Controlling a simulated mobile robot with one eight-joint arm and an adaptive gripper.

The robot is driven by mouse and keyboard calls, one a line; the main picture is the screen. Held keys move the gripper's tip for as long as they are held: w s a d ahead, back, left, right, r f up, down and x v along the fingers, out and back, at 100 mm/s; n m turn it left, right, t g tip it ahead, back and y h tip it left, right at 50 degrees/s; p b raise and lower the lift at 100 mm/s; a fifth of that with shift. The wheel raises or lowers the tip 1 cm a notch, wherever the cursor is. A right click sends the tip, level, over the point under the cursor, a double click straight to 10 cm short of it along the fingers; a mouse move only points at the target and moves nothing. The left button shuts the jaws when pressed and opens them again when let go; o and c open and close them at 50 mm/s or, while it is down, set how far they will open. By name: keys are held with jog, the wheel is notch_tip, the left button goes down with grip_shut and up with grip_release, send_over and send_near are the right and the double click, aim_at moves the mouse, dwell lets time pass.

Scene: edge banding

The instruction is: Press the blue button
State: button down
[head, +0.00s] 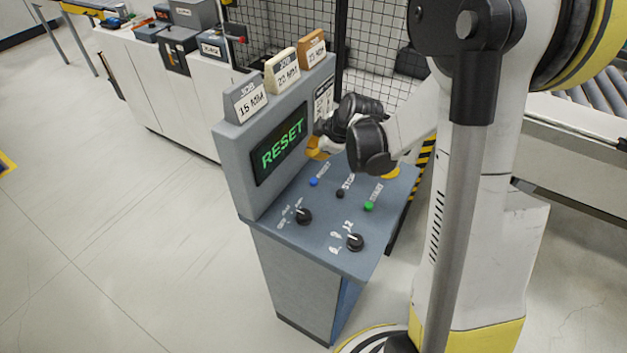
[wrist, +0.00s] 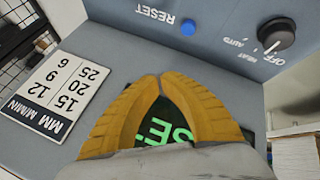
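The blue button (head: 314,182) sits on the sloped top of the grey console (head: 290,285), at the back left beside the screen. In the wrist view the blue button (wrist: 188,27) is near the top, next to the word RESET, and uncovered. My gripper (head: 316,149) is above the back of the console, close to the screen and apart from the button. In the wrist view its yellow fingers (wrist: 162,77) meet at the tips with nothing between them. The screen (head: 280,144) shows RESET in green letters; the fingers partly cover it in the wrist view.
A black button (head: 340,193), a green button (head: 369,206) and two black knobs (head: 304,216) (head: 355,242) share the panel. Three labelled blocks (head: 282,71) stand on the console's top. A mesh fence (head: 375,40) is behind. Floor at left is clear.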

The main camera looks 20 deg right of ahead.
aim_at(312, 178)
notch_tip(312, 178, down, 8)
jog(key=b, duration=0.6)
jog(key=shift+f, duration=0.2)
dwell(1.0)
jog(key=shift+f+b, duration=0.4)
jog(key=shift+b, duration=0.2)
jog(key=shift+f+b, duration=0.5)
dwell(0.4)
jog(key=shift+r, duration=0.1)
jog(key=shift+r+p, duration=0.6)
jog(key=shift+r, duration=0.25)
jog(key=shift+r, duration=0.1)
notch_tip(312, 178, up, 5)
jog(key=p, duration=0.3)
